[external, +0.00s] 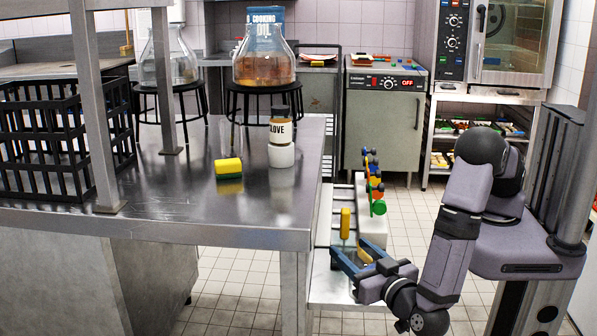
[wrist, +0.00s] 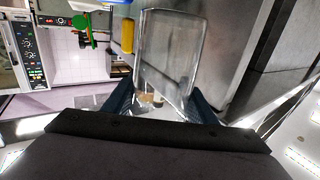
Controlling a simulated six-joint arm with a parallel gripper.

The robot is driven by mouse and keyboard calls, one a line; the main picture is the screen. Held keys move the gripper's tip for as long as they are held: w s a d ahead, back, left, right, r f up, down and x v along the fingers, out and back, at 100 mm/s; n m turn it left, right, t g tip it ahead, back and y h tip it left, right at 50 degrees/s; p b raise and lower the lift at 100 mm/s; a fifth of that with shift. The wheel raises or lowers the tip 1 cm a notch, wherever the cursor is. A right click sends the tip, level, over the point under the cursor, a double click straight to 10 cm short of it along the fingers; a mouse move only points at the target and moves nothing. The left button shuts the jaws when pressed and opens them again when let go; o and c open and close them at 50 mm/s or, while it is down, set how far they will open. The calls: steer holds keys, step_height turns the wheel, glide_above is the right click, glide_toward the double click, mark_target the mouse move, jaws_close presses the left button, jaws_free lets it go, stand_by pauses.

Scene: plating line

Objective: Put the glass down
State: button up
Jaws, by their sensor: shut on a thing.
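A clear drinking glass (wrist: 168,48) fills the middle of the wrist view, seen through its transparent wall. My gripper (wrist: 160,93) is shut on it, with one dark blue finger on each side. In the external view my gripper (external: 348,246) is just right of the steel table's front corner, in front of the narrow white-and-steel line. The glass is hard to make out there. I cannot tell how far its base is from any surface.
The steel table (external: 170,207) bears a yellow-green sponge (external: 229,168), a labelled bottle (external: 281,140) and a black crate (external: 45,140). A yellow cylinder (external: 345,223) stands just behind my gripper; it also shows in the wrist view (wrist: 127,36). Coloured items (external: 374,185) stand beyond.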

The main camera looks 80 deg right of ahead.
steer(key=shift+m+g+h, duration=0.5)
steer(key=shift+m+g, duration=0.2)
steer(key=shift+g, duration=0.2)
steer(key=s+a+f+b, duration=0.1)
steer(key=a, duration=0.1)
steer(key=s+a+f+b, duration=0.1)
steer(key=a+f, duration=0.1)
steer(key=shift+s+f+b, duration=0.1)
steer(key=shift+f+b, duration=0.05)
steer(key=shift+b, duration=0.15)
steer(key=shift+s+a+f+g, duration=0.3)
steer(key=shift+s+a, duration=0.15)
steer(key=shift+a, duration=0.1)
steer(key=shift+f+p+x, duration=0.35)
steer(key=shift+f+x, duration=0.15)
steer(key=shift+x, duration=2.55)
steer(key=shift+f+p+x, duration=0.4)
steer(key=shift+f+x, duration=0.1)
steer(key=shift+x, duration=2.5)
steer(key=shift+f+p+x, duration=0.35)
steer(key=shift+f+x, duration=0.15)
steer(key=shift+x, duration=2.55)
steer(key=shift+f, duration=0.15)
steer(key=o, duration=1)
